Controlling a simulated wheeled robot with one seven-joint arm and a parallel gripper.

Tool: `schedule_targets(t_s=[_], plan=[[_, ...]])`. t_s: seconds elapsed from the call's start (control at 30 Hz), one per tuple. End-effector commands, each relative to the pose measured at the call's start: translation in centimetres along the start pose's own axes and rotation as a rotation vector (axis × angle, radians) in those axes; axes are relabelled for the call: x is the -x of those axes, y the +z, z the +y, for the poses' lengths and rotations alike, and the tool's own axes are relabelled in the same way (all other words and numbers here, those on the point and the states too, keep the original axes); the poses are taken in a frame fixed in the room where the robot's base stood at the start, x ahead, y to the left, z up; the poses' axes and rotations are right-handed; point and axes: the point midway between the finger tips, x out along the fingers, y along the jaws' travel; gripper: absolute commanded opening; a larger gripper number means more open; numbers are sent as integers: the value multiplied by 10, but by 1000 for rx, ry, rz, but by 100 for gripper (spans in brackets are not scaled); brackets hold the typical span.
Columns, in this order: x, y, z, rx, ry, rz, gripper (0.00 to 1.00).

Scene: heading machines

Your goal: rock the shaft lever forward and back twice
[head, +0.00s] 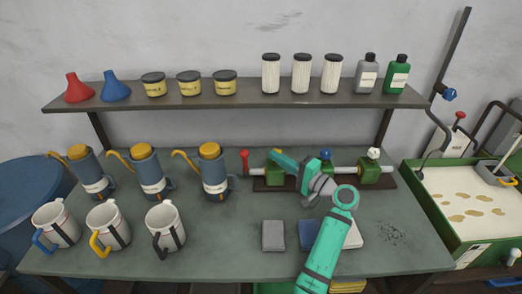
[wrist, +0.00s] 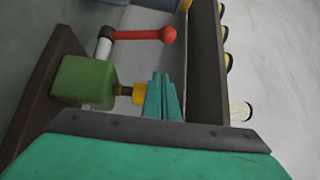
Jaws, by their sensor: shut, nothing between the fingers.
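The shaft assembly lies on a dark brown base (head: 262,186) at the back right of the bench, with a pale shaft through green blocks (head: 275,174). The shaft lever (head: 245,160) is a red rod with a round red knob at the shaft's left end; it stands roughly upright. It also shows in the wrist view (wrist: 145,35). My gripper (head: 274,155) is shut and empty, above the left green block and to the right of the lever, apart from it. In the wrist view the fingers (wrist: 161,76) are beside a yellow cap (wrist: 138,94) on that block; contact is unclear.
Blue-knobbed (head: 326,154) and white-knobbed (head: 374,153) fittings stand to the right. Blue-grey jugs (head: 212,172) stand left of the lever. A shelf (head: 230,106) with bottles and jars overhangs behind. A grey block (head: 273,236) lies in front; bench between is clear.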

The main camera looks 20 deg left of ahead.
Motion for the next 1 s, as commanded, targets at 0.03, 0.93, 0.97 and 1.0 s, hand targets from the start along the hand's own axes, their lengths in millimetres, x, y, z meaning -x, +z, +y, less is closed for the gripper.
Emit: schedule_targets(t_s=[0.03,0.93,0.97,1.0], plan=[[1,-2,-1,-1,-1,4,0],[-86,19,0,2,0,9,0],[-84,21,1,1,0,10,0],[-83,24,1,1,1,10,0]])
